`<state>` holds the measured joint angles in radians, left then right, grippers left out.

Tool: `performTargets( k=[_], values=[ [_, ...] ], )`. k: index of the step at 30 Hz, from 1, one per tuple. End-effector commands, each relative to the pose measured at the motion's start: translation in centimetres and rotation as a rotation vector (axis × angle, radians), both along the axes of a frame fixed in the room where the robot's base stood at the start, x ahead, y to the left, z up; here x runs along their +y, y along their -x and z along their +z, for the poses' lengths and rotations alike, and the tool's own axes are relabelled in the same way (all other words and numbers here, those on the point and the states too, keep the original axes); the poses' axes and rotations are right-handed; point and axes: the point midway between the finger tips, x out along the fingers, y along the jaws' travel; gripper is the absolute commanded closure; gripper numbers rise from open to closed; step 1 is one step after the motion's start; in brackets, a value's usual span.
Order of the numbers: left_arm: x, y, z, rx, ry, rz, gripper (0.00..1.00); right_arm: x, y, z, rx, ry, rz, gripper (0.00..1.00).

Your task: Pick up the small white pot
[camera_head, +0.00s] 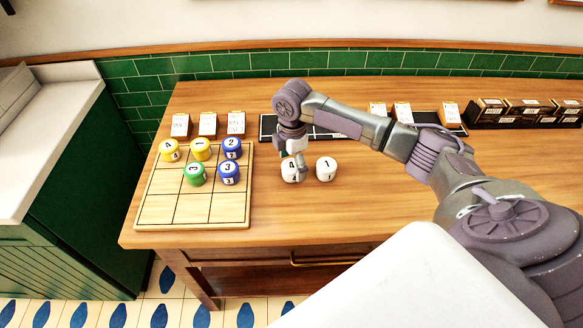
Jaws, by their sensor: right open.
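Two small white pots stand side by side on the wooden table. The left white pot (289,175) seems to be marked 4, and its top is partly hidden by my gripper. The right white pot (326,169) is marked 1 and stands clear. My right gripper (295,168) points down at the left white pot from above and is open. Its fingers overlap the pot in the picture; I cannot tell whether they touch it. My left gripper is out of view.
A gridded wooden board (160,212) on the left holds yellow, blue and green pots; its front row is bare. White cards (207,124) and a black strip (268,127) lie behind. Dark boxes (526,112) stand at the back right. Table front centre is clear.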

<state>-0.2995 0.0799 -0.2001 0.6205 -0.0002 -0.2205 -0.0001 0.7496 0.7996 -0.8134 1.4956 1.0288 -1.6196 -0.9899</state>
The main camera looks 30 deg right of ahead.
Motion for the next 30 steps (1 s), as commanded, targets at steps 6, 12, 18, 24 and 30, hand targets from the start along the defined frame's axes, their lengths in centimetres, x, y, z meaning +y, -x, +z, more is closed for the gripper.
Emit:
performTargets(
  k=[6,12,18,24,30],
  values=[
    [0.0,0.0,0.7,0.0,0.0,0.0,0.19,0.0,0.1,-2.3,0.0,0.001,-0.001,0.15],
    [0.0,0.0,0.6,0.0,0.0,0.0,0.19,0.0,0.0,-2.5,-0.001,0.001,0.0,0.15],
    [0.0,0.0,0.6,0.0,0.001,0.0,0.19,0.0,0.0,-2.4,-0.001,0.001,0.0,0.43],
    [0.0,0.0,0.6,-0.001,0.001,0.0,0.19,0.0,0.0,-2.4,-0.001,0.001,0.0,0.76],
    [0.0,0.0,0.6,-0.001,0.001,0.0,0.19,0.0,0.0,-2.4,-0.002,0.001,-0.001,0.85]
  ],
)
